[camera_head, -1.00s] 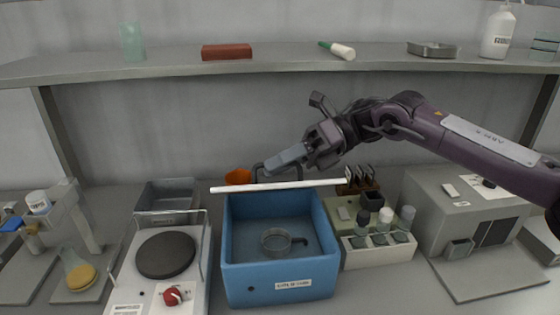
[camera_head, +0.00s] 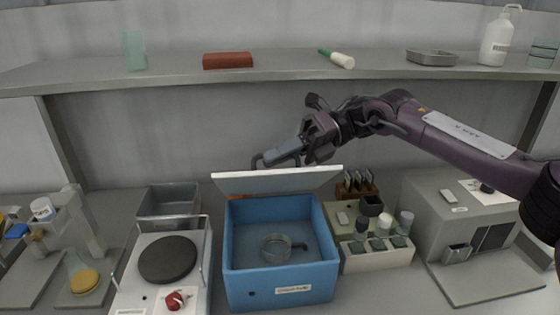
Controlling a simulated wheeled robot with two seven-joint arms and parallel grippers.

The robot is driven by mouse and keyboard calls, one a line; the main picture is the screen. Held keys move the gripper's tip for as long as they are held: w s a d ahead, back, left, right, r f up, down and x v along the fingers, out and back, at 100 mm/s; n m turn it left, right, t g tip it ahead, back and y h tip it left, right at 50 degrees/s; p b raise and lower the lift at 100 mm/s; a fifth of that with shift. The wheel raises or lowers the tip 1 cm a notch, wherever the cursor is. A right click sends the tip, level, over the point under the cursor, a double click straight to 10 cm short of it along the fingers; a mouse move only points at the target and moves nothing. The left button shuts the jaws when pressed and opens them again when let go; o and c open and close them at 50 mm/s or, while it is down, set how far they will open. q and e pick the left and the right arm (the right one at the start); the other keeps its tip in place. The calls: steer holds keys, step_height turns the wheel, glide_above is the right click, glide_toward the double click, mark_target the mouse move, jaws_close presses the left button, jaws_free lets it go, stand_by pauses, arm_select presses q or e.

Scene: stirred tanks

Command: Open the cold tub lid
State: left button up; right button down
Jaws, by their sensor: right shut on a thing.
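The cold tub (camera_head: 238,283) is a blue open-topped box with a label on its front, standing on the bench at centre. Its pale grey lid (camera_head: 270,183) is raised at the rear, tilted up with its underside facing me. The tub's inside shows. My right gripper (camera_head: 272,159) is behind and above the lid's upper edge, shut on the dark lid handle (camera_head: 257,162). The handle's lower part is hidden behind the lid. My left gripper is out of view.
A round glass dish (camera_head: 276,246) sits inside the tub. A hot plate (camera_head: 167,257) stands close on the left, a vial rack (camera_head: 377,257) close on the right. A grey tray (camera_head: 168,200) is at back left. A shelf (camera_head: 290,69) runs above my right gripper.

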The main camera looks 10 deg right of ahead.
steer(key=shift+w+r+m, duration=0.4)
steer(key=shift+w+r, duration=0.05)
steer(key=shift+w, duration=0.35)
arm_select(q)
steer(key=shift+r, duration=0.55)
arm_select(e)
steer(key=c, duration=1.5)
jaws_free()
steer(key=shift+w+d, duration=0.15)
steer(key=shift+d, duration=0.35)
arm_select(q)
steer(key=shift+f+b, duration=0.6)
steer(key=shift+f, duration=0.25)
arm_select(e)
steer(key=v, duration=0.6)
steer(key=shift+w+d+r, duration=0.1)
steer(key=shift+w+d, duration=0.05)
steer(key=shift+d, duration=0.2)
